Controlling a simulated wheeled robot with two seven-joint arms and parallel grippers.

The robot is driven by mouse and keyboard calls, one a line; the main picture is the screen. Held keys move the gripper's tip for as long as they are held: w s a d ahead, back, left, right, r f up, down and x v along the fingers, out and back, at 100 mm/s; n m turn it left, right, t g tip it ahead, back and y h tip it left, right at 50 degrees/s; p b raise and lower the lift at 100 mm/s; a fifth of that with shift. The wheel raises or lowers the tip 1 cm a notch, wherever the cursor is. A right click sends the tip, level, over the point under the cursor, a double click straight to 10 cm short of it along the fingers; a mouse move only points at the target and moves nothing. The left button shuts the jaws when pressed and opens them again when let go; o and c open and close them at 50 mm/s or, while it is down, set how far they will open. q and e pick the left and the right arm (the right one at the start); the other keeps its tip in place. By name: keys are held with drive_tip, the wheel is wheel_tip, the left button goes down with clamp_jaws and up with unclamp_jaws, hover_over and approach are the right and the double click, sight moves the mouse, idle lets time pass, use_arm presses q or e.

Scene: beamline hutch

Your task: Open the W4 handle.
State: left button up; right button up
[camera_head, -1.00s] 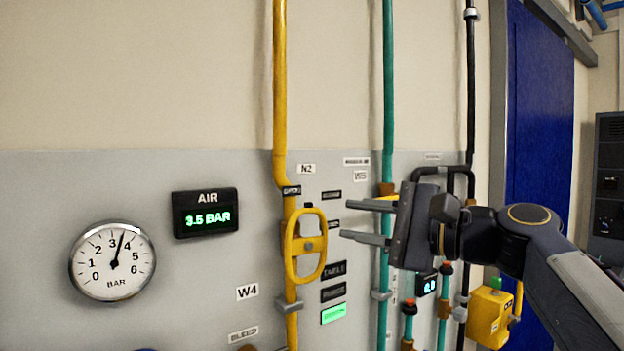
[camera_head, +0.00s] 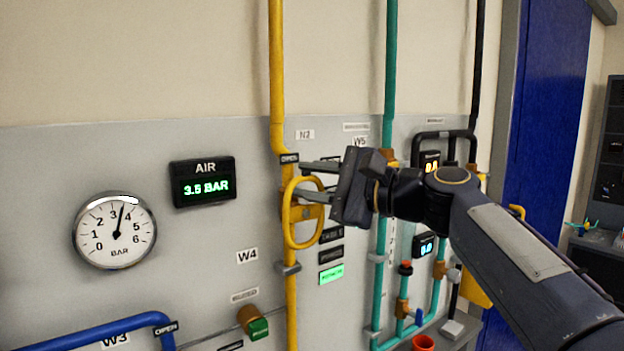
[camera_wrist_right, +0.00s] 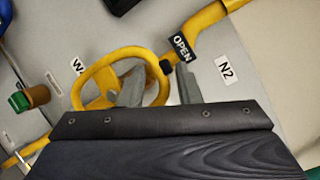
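The W4 handle is a yellow oval ring (camera_head: 288,222) on the yellow pipe (camera_head: 278,70), right of the W4 label (camera_head: 247,256). It stands upright along the pipe. My right gripper (camera_head: 303,182) is at its upper end, fingers apart. In the right wrist view, the ring (camera_wrist_right: 118,54) shows with one finger inside its opening and the other outside, beside the OPEN tag (camera_wrist_right: 181,47). The rim passes between the fingers; contact is unclear. My left gripper is not in view.
The AIR display (camera_head: 204,183) reads 3.5 BAR, above a round gauge (camera_head: 114,230). Green pipes (camera_head: 390,70) run behind my right gripper. A blue pipe (camera_head: 100,336) and a green-ended knob (camera_head: 255,322) are lower down. The panel left of the handle is flat.

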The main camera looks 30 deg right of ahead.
clamp_jaws()
drive_tip(key=shift+a+r+n, duration=0.1)
drive_tip(key=shift+a+n, duration=0.1)
drive_tip(key=shift+n, duration=0.2)
unclamp_jaws()
